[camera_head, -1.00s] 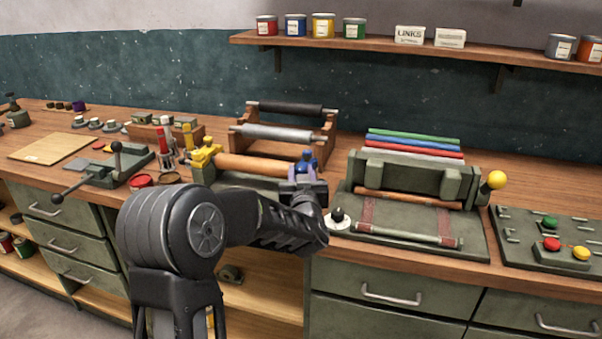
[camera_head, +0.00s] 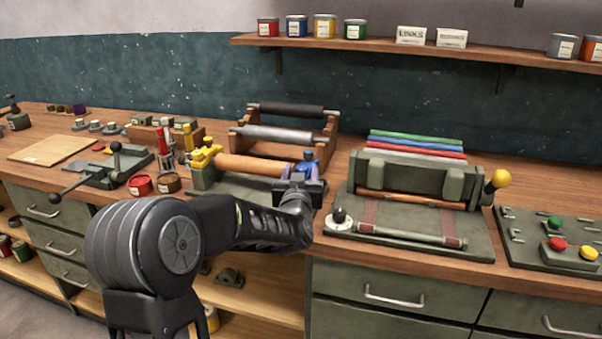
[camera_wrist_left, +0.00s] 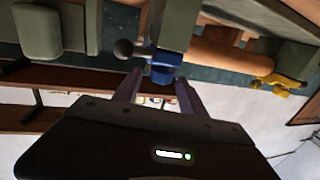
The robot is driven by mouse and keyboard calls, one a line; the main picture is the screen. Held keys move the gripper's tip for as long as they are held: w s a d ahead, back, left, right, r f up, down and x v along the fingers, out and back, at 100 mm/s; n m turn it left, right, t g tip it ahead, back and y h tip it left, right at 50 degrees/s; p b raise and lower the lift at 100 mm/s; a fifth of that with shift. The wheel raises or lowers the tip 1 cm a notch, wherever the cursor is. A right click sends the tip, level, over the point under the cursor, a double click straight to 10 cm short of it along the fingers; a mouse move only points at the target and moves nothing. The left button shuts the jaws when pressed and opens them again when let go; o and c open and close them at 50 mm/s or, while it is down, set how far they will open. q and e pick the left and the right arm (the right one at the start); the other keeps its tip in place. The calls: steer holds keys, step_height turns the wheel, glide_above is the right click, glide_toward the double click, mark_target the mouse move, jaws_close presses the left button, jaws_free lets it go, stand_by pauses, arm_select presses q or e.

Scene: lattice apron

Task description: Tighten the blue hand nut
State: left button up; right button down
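The blue hand nut (camera_head: 305,165) sits at the right end of the orange-brown roller (camera_head: 248,165) on a green stand. It also shows in the left wrist view (camera_wrist_left: 164,66). My left gripper (camera_head: 299,176) is at the nut, its body in front of the nut's lower part. In the wrist view the two fingers (camera_wrist_left: 159,80) are spread apart, with the nut near and between their tips. I cannot tell whether either finger touches it. A yellow hand nut (camera_head: 204,156) is at the roller's left end. My right gripper is not in view.
A green press (camera_head: 415,185) with a yellow-knobbed handle (camera_head: 499,180) stands close to the right. A rack with dark and grey rollers (camera_head: 285,130) stands behind. A board with coloured knobs (camera_head: 560,235) lies far right.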

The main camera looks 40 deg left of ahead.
arm_select(q)
steer(key=shift+o, duration=0.2)
steer(key=shift+s, duration=0.1)
steer(key=v, duration=0.7)
steer(key=shift+s+d+b, duration=0.25)
steer(key=shift+s+b, duration=0.05)
steer(key=shift+b, duration=0.15)
